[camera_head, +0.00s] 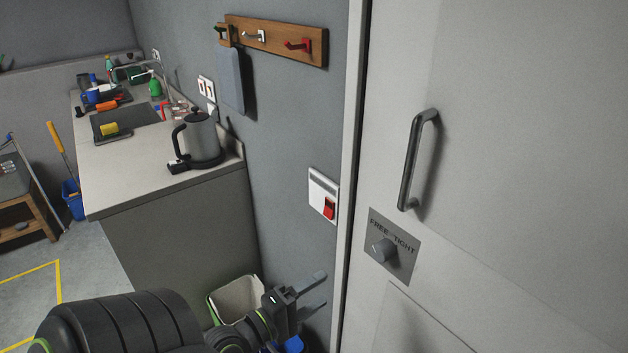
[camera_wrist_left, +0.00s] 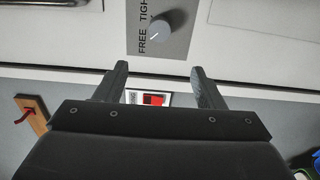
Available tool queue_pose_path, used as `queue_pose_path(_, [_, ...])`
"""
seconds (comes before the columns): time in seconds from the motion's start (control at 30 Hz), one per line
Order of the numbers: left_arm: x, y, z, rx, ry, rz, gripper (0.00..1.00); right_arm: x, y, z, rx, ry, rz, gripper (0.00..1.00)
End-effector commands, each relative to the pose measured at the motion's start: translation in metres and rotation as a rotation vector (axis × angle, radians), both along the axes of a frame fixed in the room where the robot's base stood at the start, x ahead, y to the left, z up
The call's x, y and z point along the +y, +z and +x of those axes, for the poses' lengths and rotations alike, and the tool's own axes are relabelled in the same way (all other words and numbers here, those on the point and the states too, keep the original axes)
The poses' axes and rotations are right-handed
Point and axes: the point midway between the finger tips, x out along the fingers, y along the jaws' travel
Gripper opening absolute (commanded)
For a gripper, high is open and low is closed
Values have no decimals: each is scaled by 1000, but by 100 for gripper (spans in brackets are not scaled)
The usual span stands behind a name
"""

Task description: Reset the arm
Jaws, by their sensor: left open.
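My left gripper (camera_head: 305,292) is low in the head view, in front of the grey wall and left of the white door (camera_head: 500,150). In the left wrist view its two fingers (camera_wrist_left: 160,72) are spread apart, with nothing between them. Beyond the fingers, that view shows the red and white wall switch (camera_wrist_left: 153,99) and the FREE/TIGHT knob plate (camera_wrist_left: 160,28). My black left arm fills the bottom left of the head view. My right gripper is not in view.
The door carries a metal handle (camera_head: 414,160) and a knob (camera_head: 384,250). A wall switch (camera_head: 324,196) sits beside its frame. A counter (camera_head: 140,157) with a kettle (camera_head: 200,140) stands left. An open bin (camera_head: 236,300) is close behind my gripper.

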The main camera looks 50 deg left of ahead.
Motion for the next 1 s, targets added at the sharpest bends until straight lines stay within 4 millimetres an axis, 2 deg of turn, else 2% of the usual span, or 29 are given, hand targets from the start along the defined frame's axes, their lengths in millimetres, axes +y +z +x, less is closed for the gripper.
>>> queue_pose_path(0.43, [0,-1,1,1,1,2,63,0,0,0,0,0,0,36])
queue_pose_path(0.57, [6,-17,2,28,16,47,63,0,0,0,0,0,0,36])
queue_pose_path(0.67, [17,-50,4,85,40,137,63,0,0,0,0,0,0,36])
queue_pose_path(0.87, [42,-144,-3,271,67,396,63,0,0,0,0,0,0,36])
queue_pose_path(1.0, [53,-210,-18,416,45,568,63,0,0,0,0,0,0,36])
